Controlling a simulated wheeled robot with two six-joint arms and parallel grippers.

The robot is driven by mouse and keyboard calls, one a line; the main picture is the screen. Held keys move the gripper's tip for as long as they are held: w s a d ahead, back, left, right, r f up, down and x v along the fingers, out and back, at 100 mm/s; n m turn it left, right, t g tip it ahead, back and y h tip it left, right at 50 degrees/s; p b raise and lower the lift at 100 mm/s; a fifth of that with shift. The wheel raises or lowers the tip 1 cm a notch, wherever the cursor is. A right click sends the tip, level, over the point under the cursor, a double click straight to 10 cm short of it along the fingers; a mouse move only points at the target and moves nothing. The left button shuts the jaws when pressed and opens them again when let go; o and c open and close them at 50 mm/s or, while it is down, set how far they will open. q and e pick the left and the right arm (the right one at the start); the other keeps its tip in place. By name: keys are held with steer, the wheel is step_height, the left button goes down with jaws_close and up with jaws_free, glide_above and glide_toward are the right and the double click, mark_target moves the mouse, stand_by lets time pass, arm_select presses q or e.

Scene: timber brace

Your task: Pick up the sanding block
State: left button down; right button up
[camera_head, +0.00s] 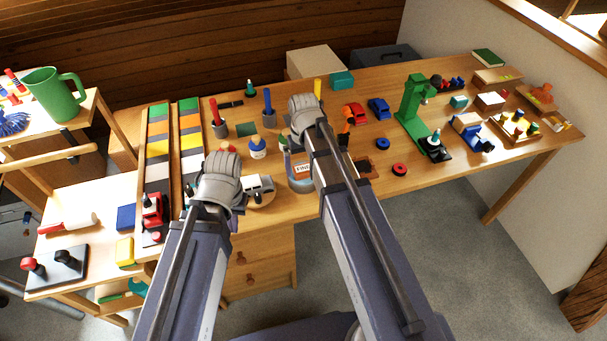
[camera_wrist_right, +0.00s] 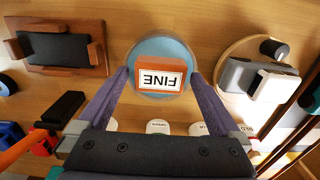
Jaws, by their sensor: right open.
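The sanding block (camera_wrist_right: 162,73) is an orange-brown block with a white label reading FINE, upside down in the right wrist view. It sits on a round blue stand (camera_wrist_right: 150,48). It also shows in the head view (camera_head: 302,170), partly hidden by my right arm. My right gripper (camera_wrist_right: 160,76) is open in the right wrist view, with one finger on each side of the block and gaps between. In the head view my right wrist is over the table's middle. My left gripper (camera_head: 218,185) is further left over the table; its fingers are hidden.
A grey and white object on a round wooden base (camera_wrist_right: 230,82) stands close on the right in the wrist view. A wooden tray with a black pad (camera_wrist_right: 58,48) lies on the left. A green stand (camera_head: 412,105) and toy cars (camera_head: 379,108) are further right.

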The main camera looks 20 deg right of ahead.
mark_target(303, 168)
steer(key=shift+c, duration=0.4)
steer(key=c, duration=1.2)
steer(key=shift+o, duration=0.2)
step_height(303, 168, up, 10)
steer(key=p, duration=1)
steer(key=o, duration=0.8)
steer(key=c, duration=0.6)
